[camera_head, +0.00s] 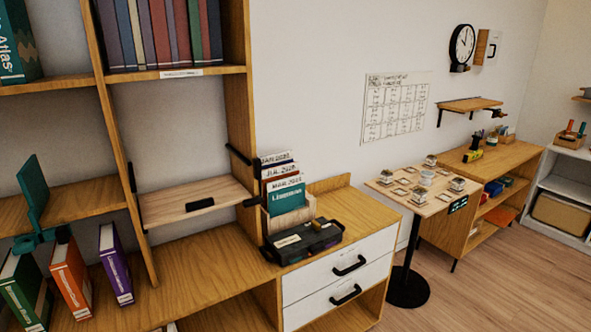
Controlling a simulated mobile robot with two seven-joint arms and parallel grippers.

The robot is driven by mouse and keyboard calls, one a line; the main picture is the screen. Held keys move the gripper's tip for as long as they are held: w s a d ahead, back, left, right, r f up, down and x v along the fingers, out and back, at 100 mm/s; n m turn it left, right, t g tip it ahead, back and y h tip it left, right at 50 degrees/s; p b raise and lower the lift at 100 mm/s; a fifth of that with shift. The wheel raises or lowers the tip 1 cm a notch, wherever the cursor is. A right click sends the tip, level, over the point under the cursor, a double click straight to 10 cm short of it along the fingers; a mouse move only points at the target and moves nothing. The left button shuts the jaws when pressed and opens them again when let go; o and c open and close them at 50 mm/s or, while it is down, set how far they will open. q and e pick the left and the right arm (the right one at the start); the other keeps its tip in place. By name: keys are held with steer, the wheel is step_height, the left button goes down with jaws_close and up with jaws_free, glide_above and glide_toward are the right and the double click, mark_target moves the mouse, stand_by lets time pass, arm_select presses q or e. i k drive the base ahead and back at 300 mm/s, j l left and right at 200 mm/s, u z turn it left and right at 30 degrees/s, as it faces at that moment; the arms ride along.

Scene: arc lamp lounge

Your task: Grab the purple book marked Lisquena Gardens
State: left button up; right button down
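A purple book (115,265) stands at the lower left on the wooden cabinet top, leaning slightly. White lettering runs down its spine but is too small to read. An orange-red book (70,275) stands to its left, with a visible gap between them. A green book (25,290) stands further left, near the picture edge. I see no part that I can clearly identify as either of my grippers, and nothing is touching the purple book.
A teal bracket-like piece (36,195) with dark pads juts near the shelf above the books. A wooden ledge (165,203) is right of the post. A black case (305,240) and upright cards (286,195) occupy the cabinet. Its top is clear right of the purple book.

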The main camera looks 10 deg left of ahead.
mark_target(111, 251)
steer(key=k+j+u, duration=0.1)
steer(key=j, duration=0.4)
steer(key=k+j+u, duration=0.1)
steer(key=j, duration=0.35)
steer(key=k+j+u, duration=0.1)
steer(key=j, duration=0.45)
steer(key=j+u, duration=0.35)
steer(key=i+j+u, duration=0.2)
steer(key=j+u, duration=0.2)
steer(key=i+j, duration=0.1)
steer(key=i, duration=0.35)
